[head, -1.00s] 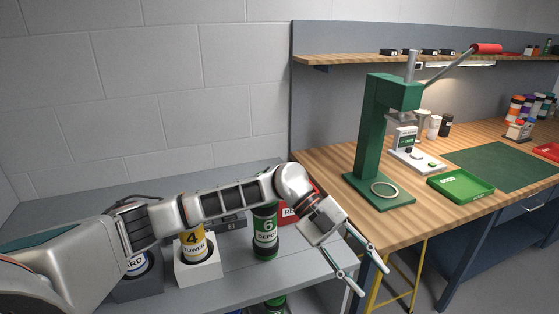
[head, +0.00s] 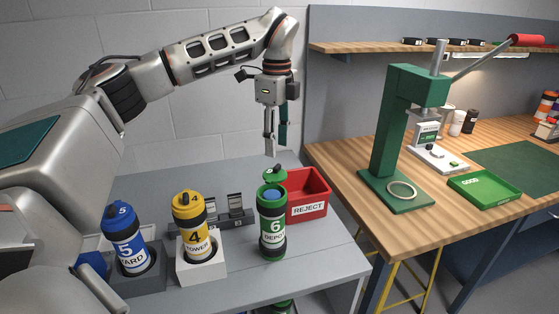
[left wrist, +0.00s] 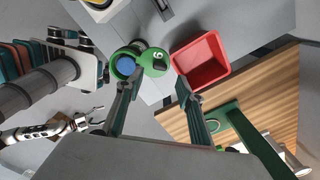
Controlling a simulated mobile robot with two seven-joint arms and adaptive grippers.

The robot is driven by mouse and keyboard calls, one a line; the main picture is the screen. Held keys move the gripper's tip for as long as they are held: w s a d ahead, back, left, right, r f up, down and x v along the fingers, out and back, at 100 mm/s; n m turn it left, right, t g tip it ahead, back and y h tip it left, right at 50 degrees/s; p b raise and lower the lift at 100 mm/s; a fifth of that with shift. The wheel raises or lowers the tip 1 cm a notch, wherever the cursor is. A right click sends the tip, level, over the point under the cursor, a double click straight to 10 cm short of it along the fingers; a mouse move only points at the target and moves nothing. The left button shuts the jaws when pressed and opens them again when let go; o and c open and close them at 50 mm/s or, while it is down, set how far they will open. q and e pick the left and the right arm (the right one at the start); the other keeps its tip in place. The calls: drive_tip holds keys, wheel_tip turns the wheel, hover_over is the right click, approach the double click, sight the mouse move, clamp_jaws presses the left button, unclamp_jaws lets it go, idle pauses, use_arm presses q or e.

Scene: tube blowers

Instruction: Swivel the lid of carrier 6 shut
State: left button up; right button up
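Carrier 6 (head: 272,236) is a green and black tube standing upright on the grey bench. Its green lid (head: 275,175) is swung aside, leaving the mouth uncovered with something blue inside (left wrist: 125,67). In the left wrist view the lid (left wrist: 154,62), marked 6, sticks out to the right of the mouth. My left gripper (head: 275,146) points down above carrier 6, apart from it. Its fingers are spread and empty, and the lid shows between and beyond them in the left wrist view. My right gripper (left wrist: 97,115) is small in the left wrist view, its fingers apart, far from the carrier.
A red REJECT bin (head: 308,196) stands close right of carrier 6. Yellow carrier 4 (head: 190,218) and blue carrier 5 (head: 125,235) stand in holders to the left. The wooden bench (head: 340,165) with a green press (head: 392,140) is at right.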

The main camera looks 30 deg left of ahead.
sight(278, 166)
use_arm(q)
drive_tip(key=shift+f, duration=3.1)
clamp_jaws()
